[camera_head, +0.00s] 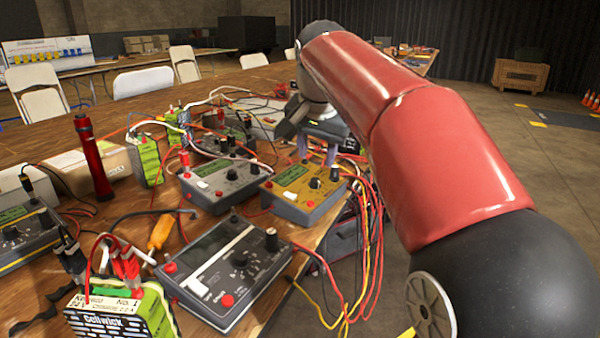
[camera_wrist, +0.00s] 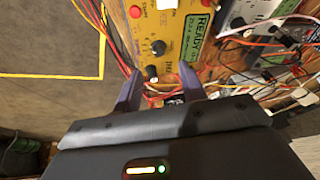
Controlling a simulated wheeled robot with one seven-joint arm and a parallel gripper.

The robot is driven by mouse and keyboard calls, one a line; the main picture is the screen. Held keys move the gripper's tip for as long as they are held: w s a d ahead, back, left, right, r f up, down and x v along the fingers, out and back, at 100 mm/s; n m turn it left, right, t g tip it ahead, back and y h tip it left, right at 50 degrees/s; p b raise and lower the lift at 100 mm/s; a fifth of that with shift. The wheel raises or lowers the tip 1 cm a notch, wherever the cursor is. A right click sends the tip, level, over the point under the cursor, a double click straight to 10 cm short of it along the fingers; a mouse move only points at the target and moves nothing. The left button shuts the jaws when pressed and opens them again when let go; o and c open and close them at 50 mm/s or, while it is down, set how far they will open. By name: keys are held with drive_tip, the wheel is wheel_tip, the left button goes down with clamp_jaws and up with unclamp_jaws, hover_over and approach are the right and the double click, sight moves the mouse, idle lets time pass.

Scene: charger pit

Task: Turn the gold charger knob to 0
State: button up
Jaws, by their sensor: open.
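The gold charger (camera_head: 290,199) sits near the right table edge in the head view, with a green display, a white switch and a red button. Its round black knob (camera_head: 315,183) is on the top face. The charger (camera_wrist: 145,22) fills the upper middle of the wrist view, turned around, with the knob (camera_wrist: 158,47) beyond the fingertips. A black post (camera_wrist: 152,72) stands between the fingertips there. My gripper (camera_head: 317,152) is open and empty, pointing down just behind the charger, apart from the knob. The wrist view shows its two fingers (camera_wrist: 161,76). The knob's pointer is too small to read.
A grey charger (camera_head: 222,182) stands left of the gold one, and a larger dark grey charger (camera_head: 225,270) in front. Red and yellow cables (camera_head: 372,215) hang over the table edge. A green battery (camera_head: 118,312) and red flashlight (camera_head: 93,160) stand further left.

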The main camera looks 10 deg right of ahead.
sight(316, 179)
drive_tip(key=b+x, duration=0.1)
drive_tip(key=x, duration=0.6)
drive_tip(key=shift+s+d+f, duration=0.1)
drive_tip(key=shift+f, duration=0.15)
clamp_jaws()
